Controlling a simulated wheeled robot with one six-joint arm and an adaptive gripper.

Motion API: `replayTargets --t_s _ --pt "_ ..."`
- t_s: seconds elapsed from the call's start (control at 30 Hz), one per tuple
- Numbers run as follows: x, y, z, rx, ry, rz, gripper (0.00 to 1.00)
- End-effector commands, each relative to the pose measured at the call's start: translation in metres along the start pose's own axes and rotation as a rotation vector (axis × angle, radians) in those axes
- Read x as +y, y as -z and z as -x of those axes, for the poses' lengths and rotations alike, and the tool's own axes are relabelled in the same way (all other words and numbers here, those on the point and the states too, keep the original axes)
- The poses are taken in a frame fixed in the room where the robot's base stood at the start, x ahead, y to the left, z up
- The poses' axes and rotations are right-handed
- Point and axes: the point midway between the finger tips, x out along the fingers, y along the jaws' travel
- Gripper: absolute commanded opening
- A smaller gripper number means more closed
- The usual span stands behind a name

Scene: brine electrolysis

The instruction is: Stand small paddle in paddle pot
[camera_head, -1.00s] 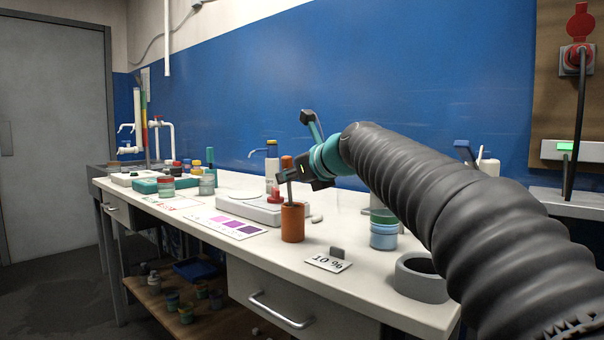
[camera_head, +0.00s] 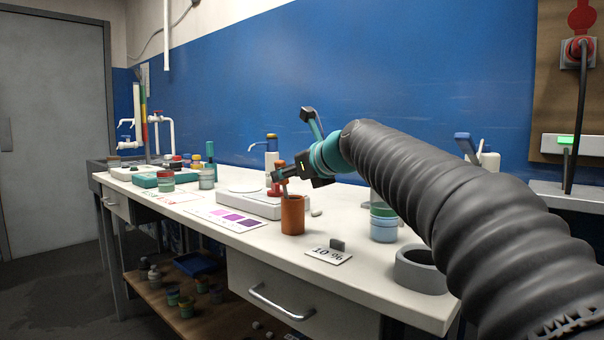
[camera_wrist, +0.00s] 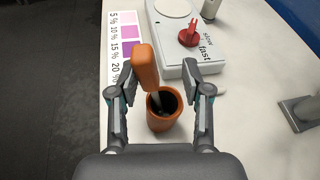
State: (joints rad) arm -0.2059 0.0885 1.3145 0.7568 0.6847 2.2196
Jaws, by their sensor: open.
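The small paddle has an orange handle (camera_wrist: 145,66) and a grey shaft. In the wrist view its shaft goes down into the open mouth of the orange-brown paddle pot (camera_wrist: 163,108). The paddle leans toward the left finger, and its lower end is hidden in the dark inside. The pot (camera_head: 292,216) stands upright on the bench in the head view. My gripper (camera_wrist: 157,70) is open, with a finger on each side of the handle. The handle is close to the left finger; I cannot tell if they touch. In the head view my gripper (camera_head: 282,174) is just above the pot.
A white stirrer (camera_wrist: 187,58) with a red knob stands just beyond the pot. A purple colour card (camera_head: 232,219) lies left of it. A "10 %" label (camera_head: 328,254), a grey ring (camera_head: 420,270) and a blue jar (camera_head: 383,228) are to the right.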

Motion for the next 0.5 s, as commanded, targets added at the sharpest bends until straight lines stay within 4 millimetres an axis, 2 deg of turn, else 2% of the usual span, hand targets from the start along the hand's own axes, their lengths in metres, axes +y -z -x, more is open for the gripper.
replayTargets --t_s 0.13,0.23,0.5 --pt "0.000 -0.001 0.008 -0.002 0.001 0.000 0.48" --pt "0.000 -0.001 0.021 -0.001 0.002 -0.001 0.48" --pt "0.000 0.000 0.075 -0.002 0.003 0.000 0.48"
